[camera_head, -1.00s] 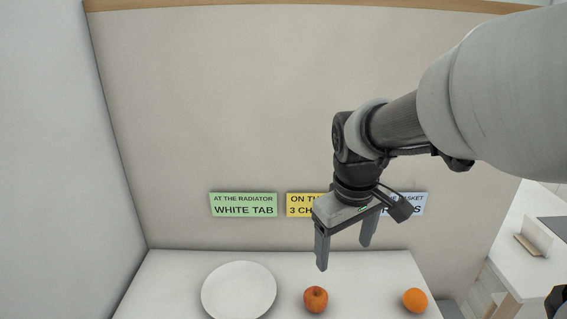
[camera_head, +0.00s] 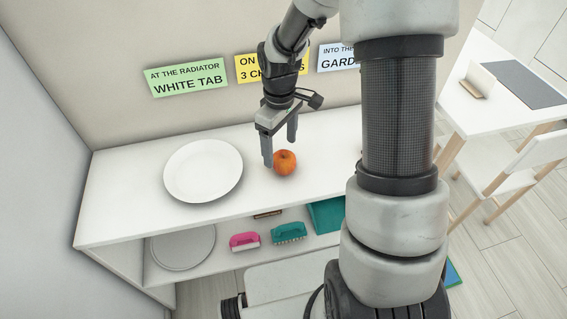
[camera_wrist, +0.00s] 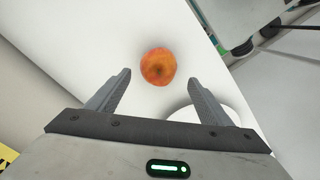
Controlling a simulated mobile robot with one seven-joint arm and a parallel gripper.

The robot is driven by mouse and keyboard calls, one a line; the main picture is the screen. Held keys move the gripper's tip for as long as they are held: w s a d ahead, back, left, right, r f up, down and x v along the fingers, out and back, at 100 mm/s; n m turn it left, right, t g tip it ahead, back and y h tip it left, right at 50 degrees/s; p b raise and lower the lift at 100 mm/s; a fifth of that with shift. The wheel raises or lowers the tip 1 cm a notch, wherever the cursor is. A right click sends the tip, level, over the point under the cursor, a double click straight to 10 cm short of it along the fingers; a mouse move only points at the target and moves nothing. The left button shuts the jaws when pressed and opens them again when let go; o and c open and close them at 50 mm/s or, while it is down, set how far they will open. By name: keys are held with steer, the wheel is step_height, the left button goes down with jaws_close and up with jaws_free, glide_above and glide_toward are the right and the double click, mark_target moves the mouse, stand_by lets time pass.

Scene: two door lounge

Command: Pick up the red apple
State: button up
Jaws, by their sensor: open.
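The red apple (camera_head: 285,162), reddish with yellow-orange patches, sits on top of the white shelf unit (camera_head: 120,205), right of a white plate (camera_head: 203,170). My gripper (camera_head: 280,151) is open and empty, with its fingers pointing down close by the apple. In the wrist view the apple (camera_wrist: 158,67) shows between and just beyond the two fingertips (camera_wrist: 159,77). Part of the plate (camera_wrist: 207,112) shows behind the right finger there.
Below the top, a shelf holds a pink brush (camera_head: 244,241), a teal brush (camera_head: 289,231) and a round grey dish (camera_head: 183,247). Signs (camera_head: 187,79) hang on the wall behind. My arm covers the unit's right part. A white table (camera_head: 500,100) and chair (camera_head: 510,160) stand at right.

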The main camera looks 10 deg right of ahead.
mark_target(283, 155)
steer(key=shift+f, duration=0.7)
steer(key=f, duration=0.3)
steer(key=f+b, duration=0.1)
steer(key=shift+s+d+f, duration=0.15)
steer(key=shift+s+d, duration=0.1)
steer(key=shift+d, duration=0.15)
steer(key=shift+f, duration=0.4)
